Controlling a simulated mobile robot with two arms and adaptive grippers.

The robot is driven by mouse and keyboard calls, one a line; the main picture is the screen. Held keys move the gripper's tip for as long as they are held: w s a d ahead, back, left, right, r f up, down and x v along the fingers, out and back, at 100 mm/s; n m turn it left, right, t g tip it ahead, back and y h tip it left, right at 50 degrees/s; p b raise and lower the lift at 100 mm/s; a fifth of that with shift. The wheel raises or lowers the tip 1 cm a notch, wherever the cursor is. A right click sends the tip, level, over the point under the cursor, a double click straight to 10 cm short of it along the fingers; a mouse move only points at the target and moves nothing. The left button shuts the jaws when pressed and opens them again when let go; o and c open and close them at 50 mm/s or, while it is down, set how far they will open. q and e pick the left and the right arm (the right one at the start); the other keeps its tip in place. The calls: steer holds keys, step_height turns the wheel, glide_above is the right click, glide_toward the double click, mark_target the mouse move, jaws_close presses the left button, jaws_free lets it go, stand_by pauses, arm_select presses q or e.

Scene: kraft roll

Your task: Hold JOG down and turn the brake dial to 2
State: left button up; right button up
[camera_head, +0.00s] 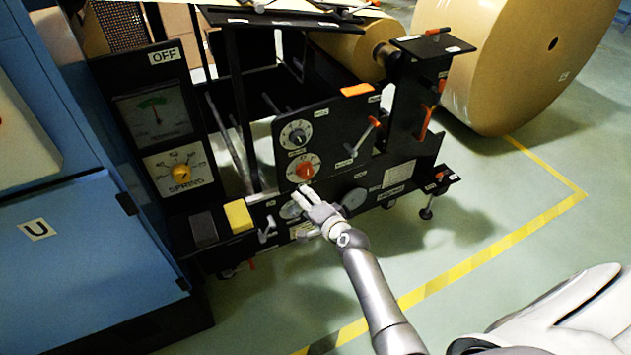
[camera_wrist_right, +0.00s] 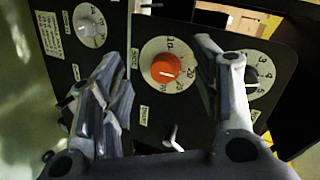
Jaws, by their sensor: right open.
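A dial with a black knob and small digits (camera_head: 297,134) sits on the black upright panel. In the right wrist view this dial (camera_wrist_right: 252,80) is partly hidden behind a finger. Below it in the head view is a dial with a red-orange knob (camera_head: 305,170), which also shows in the right wrist view (camera_wrist_right: 163,68). I cannot read which is labelled brake. My right gripper (camera_head: 303,207) is open and empty, its fingers apart in front of the panel just below the red-orange knob. I cannot read a JOG label; a yellow block (camera_head: 238,216) and an orange block (camera_head: 357,90) are visible. My left gripper is out of view.
A dark block (camera_head: 203,229) sits beside the yellow one. Small levers stick out, including a red-tipped one (camera_head: 374,122). A yellow SPRING gauge (camera_head: 181,172) and blue cabinet (camera_head: 85,260) stand left. A large kraft roll (camera_head: 530,55) stands right. The front floor is clear.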

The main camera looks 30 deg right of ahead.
mark_target(301, 141)
steer(key=w+d+r+m+t+b, duration=0.1)
steer(key=w+r+b, duration=0.1)
steer(key=w+r, duration=0.1)
steer(key=w+d+r+m+t+b, duration=0.1)
steer(key=w+d+r+b, duration=0.1)
steer(key=w+r, duration=0.1)
steer(key=w+d+r+m+t+h+b, duration=0.1)
steer(key=w+r+m+t+b, duration=0.1)
steer(key=w+r+b, duration=0.1)
steer(key=shift+w+d+r, duration=0.15)
steer(key=shift+d+r, duration=0.05)
steer(key=shift+r, duration=0.55)
steer(key=w+b, duration=0.1)
steer(key=w, duration=0.2)
steer(key=shift+w, duration=0.1)
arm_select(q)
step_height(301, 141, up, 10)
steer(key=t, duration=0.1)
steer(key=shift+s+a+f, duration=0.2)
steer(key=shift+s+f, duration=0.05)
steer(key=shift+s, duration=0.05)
arm_select(e)
steer(key=shift+w, duration=0.4)
steer(key=shift+r, duration=0.1)
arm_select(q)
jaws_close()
